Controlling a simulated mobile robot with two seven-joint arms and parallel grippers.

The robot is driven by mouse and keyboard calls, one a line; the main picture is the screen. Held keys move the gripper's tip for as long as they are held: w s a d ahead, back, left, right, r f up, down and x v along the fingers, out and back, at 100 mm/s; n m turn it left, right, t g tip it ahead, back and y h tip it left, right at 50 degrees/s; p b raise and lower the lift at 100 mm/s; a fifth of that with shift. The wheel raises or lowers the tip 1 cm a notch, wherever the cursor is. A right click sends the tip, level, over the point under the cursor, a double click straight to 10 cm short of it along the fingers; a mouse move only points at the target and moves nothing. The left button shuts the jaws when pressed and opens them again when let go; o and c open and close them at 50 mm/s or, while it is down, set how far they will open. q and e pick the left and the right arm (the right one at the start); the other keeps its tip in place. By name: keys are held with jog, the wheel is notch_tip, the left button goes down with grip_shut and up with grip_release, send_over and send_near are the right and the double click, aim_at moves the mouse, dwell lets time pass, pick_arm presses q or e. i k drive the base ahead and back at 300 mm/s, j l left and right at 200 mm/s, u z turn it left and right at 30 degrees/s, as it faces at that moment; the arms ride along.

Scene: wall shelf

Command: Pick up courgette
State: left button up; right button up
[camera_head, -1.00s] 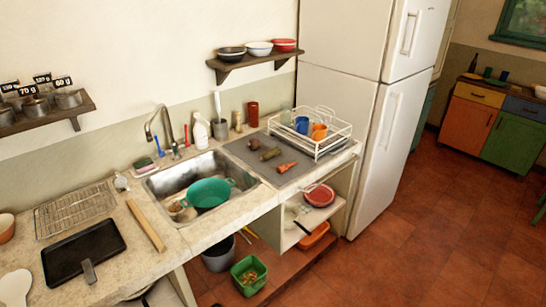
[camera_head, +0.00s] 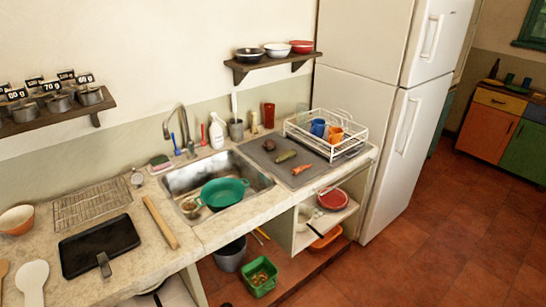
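The courgette (camera_head: 286,156) looks like the green, elongated vegetable lying on the grey mat (camera_head: 265,164) right of the sink. A round brown vegetable (camera_head: 269,145) lies behind it to the left, and an orange carrot (camera_head: 302,169) lies in front of it to the right. The three lie apart from each other. Neither of my grippers shows in the head view.
The sink (camera_head: 177,180) with a green colander (camera_head: 222,193) is left of the mat. A white dish rack (camera_head: 345,150) with cups stands close behind and right. The fridge (camera_head: 364,130) bounds the counter at right. Open floor (camera_head: 420,250) lies in front.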

aim_at(291, 152)
jog(key=i+l+u, duration=0.1)
jog(key=u, duration=0.25)
jog(key=l+u, duration=0.25)
jog(key=u, duration=0.15)
jog(key=i+l+u, duration=0.1)
jog(key=l+u, duration=0.75)
jog(key=l, duration=0.5)
jog(key=l+u, duration=0.1)
jog(key=l, duration=0.45)
jog(key=k+l, duration=0.1)
jog(key=l, duration=0.45)
jog(key=u, duration=0.05)
